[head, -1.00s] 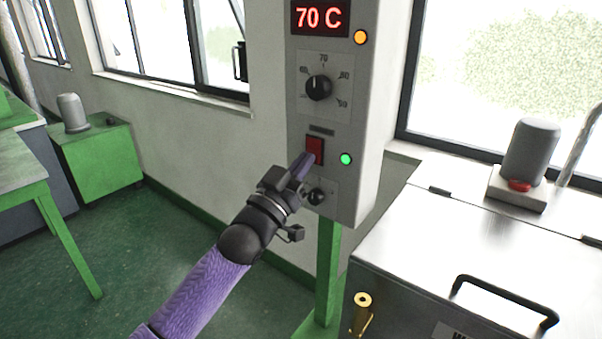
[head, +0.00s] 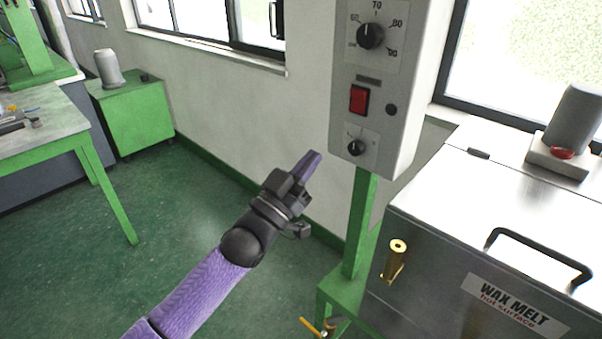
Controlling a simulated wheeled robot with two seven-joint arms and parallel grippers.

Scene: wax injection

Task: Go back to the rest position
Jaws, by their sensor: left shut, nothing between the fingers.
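My left gripper (head: 309,164) is in the middle of the head view, on a purple-sleeved arm that comes in from the lower left. Its purple fingers are shut with nothing between them. They point up and right toward the grey control box (head: 399,120), and in the picture they lie left of its lower edge, with a gap to it. The box has a red switch (head: 359,100), an upper dial (head: 370,36), a small lower knob (head: 355,147) and a dark round lamp (head: 391,109). My right gripper is not in view.
A steel wax melt tank (head: 450,221) with a black handle (head: 543,254) and a brass spout (head: 394,260) stands at the right. A green post (head: 361,215) carries the box. A green table (head: 50,138) and green cabinet (head: 140,112) stand left. The floor between is clear.

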